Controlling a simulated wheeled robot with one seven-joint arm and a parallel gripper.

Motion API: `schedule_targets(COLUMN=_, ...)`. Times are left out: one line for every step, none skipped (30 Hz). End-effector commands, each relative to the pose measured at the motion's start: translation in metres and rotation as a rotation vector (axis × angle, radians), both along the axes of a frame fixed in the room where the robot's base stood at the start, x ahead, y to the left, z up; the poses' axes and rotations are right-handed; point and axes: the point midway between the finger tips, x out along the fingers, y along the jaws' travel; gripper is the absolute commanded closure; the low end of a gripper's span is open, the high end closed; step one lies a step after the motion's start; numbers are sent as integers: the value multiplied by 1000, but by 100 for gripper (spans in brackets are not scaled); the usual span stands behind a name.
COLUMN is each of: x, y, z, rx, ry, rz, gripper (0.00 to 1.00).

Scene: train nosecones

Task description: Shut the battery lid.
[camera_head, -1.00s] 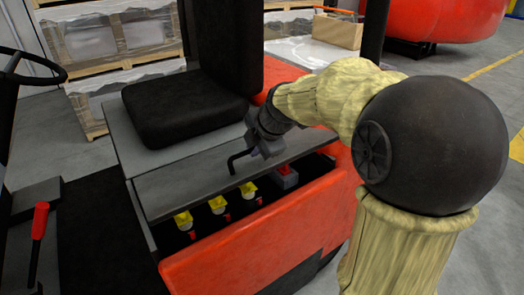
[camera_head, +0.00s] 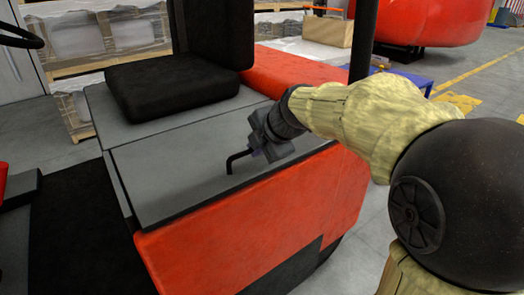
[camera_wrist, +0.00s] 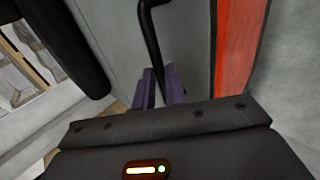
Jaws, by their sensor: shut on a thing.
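The battery lid (camera_head: 180,170) is a flat grey panel on the red vehicle body, in front of the black seat. It lies level with the grey deck behind it, and no opening or battery parts show under it. A bent black handle (camera_head: 236,158) stands up from the lid; it also shows in the wrist view (camera_wrist: 150,35). My gripper (camera_head: 258,150) is at the handle, over the lid's right part, shut on the handle. In the wrist view its purple fingers (camera_wrist: 158,88) meet around the handle's lower end in view.
The black seat (camera_head: 170,85) stands just behind the lid, with a dark post at the back right. The red body panel (camera_head: 250,220) runs along the lid's front. Wrapped pallets (camera_head: 110,45) stand in the background.

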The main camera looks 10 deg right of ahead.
Motion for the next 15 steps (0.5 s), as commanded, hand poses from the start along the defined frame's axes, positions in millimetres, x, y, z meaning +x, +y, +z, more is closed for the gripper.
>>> schedule_targets(x=-3, y=2, z=-14, rx=-1, ry=12, rz=8, gripper=100)
schedule_targets(x=-3, y=3, z=-16, rx=-1, ry=12, rz=9, gripper=100)
schedule_targets(x=-4, y=4, z=-18, rx=-1, ry=14, rz=13, gripper=100)
schedule_targets(x=-4, y=5, z=-21, rx=-2, ry=16, rz=14, gripper=100)
schedule_targets(x=-4, y=5, z=-23, rx=-2, ry=17, rz=16, gripper=100)
schedule_targets(x=-4, y=6, z=-25, rx=-3, ry=19, rz=18, gripper=100)
schedule_targets(x=-4, y=6, z=-26, rx=-3, ry=19, rz=19, gripper=100)
schedule_targets(x=-4, y=6, z=-27, rx=-4, ry=19, rz=20, gripper=100)
schedule_targets(x=-4, y=6, z=-29, rx=-4, ry=20, rz=21, gripper=100)
schedule_targets(x=-4, y=6, z=-29, rx=-4, ry=21, rz=22, gripper=100)
schedule_targets(x=-4, y=6, z=-30, rx=-5, ry=22, rz=22, gripper=100)
schedule_targets(x=-4, y=6, z=-31, rx=-4, ry=23, rz=22, gripper=100)
schedule_targets(x=-4, y=6, z=-31, rx=-4, ry=23, rz=22, gripper=100)
schedule_targets(x=-4, y=6, z=-31, rx=-4, ry=23, rz=22, gripper=100)
schedule_targets(x=-4, y=6, z=-31, rx=-4, ry=23, rz=22, gripper=100)
